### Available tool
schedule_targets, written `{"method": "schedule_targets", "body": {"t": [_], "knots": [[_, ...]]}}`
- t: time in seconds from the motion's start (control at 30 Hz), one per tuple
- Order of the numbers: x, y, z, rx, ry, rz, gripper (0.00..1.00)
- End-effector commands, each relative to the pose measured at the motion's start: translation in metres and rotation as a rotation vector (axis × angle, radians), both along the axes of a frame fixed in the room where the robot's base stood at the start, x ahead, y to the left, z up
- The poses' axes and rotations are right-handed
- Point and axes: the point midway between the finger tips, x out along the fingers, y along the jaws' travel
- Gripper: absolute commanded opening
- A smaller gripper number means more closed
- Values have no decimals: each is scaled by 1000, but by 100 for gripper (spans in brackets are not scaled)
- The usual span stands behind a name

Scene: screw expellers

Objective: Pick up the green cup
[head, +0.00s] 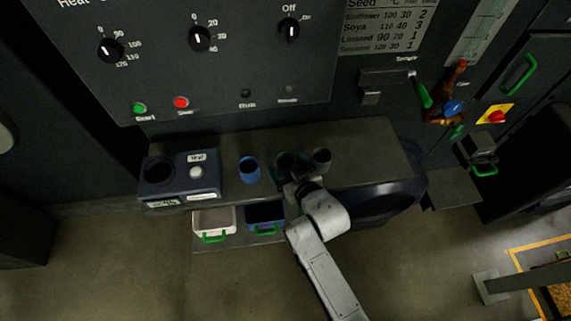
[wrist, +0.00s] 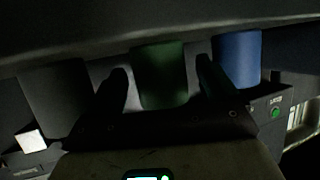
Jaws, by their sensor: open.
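The green cup (head: 286,160) stands on the dark shelf between a blue cup (head: 249,169) and a grey cup (head: 321,160). In the head view my gripper (head: 290,178) is at the green cup and covers part of it. In the wrist view the green cup (wrist: 160,75) is between the two open fingers of my gripper (wrist: 163,82), with a finger on either side. The fingers look apart from its sides; depth is hard to judge. The blue cup (wrist: 237,58) is just beyond the right finger, the grey cup (wrist: 58,95) beyond the left one.
A dark blue box (head: 181,178) with a round hole stands on the shelf's left end. Below the shelf (head: 375,145) are a white bin (head: 213,220) and a blue bin (head: 265,216) with green handles. The control panel (head: 215,60) rises behind. The shelf's right end is clear.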

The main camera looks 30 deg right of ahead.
Motion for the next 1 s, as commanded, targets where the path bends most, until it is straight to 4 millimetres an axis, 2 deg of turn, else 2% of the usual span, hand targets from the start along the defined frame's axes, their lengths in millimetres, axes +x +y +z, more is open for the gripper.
{"method": "schedule_targets", "body": {"t": [0.2,0.47,1.0], "knots": [[14,-1,-7,0,1,0,86],[15,0,-7,0,0,1,86],[15,0,-7,0,0,1,36]]}}
